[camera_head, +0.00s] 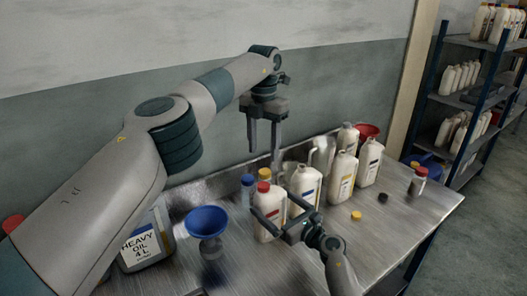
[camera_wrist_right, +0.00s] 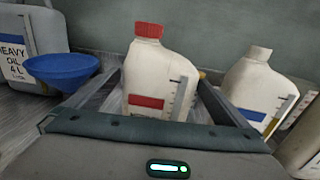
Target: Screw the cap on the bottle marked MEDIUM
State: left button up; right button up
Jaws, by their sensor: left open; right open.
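No word MEDIUM is legible on any bottle. A white bottle with a red cap and red label (camera_head: 266,224) stands on the metal table; it also shows in the right wrist view (camera_wrist_right: 150,70). My right gripper (camera_head: 272,204) is open, with its fingers on either side of this bottle; contact cannot be told. A bottle with a blue label (camera_head: 306,183) and a bottle with a yellow label (camera_head: 343,172) stand to its right, apparently uncapped. A loose yellow cap (camera_head: 356,215) and black cap (camera_head: 383,197) lie on the table. My left gripper (camera_head: 264,146) is open and empty, high above the bottles.
A blue funnel (camera_head: 207,221) and a HEAVY OIL can (camera_head: 139,249) stand at the left. Another white bottle (camera_head: 369,163), a red funnel (camera_head: 369,131) and a small red-capped jar (camera_head: 418,181) are at the right. The front right of the table is clear. Shelves (camera_head: 467,105) stand beyond.

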jog(key=b+v, duration=0.2)
jog(key=v, duration=1.4)
jog(key=shift+s+d, duration=0.3)
